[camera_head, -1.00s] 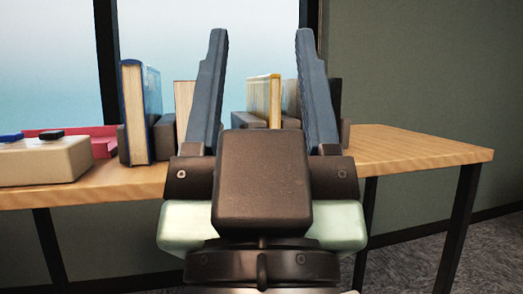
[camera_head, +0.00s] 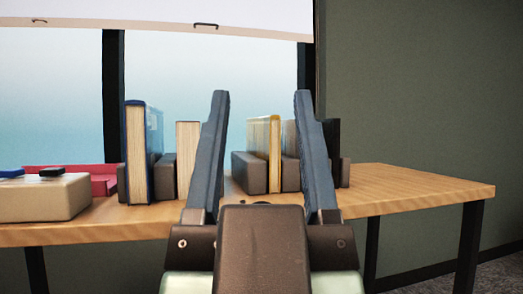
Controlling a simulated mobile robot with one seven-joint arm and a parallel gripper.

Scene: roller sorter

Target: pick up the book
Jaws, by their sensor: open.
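Several upright books stand in dark holders on a wooden table. A blue book (camera_head: 137,150) with its cream page edge facing me is at the left. A pale-paged book (camera_head: 187,155) stands just right of it, partly hidden by my left finger. A yellow book (camera_head: 265,150) stands between my fingers, farther back. A dark book (camera_head: 333,145) is partly hidden behind my right finger. Which one is the task's book cannot be told. My gripper (camera_head: 262,100) is open and empty, fingers pointing up in the picture, in front of the books.
The wooden table (camera_head: 400,190) has a bare right end. A beige box (camera_head: 45,197) with blue and black pieces on top and a red tray (camera_head: 70,178) are at the left. Dark holder blocks (camera_head: 250,172) flank the books. A window is behind.

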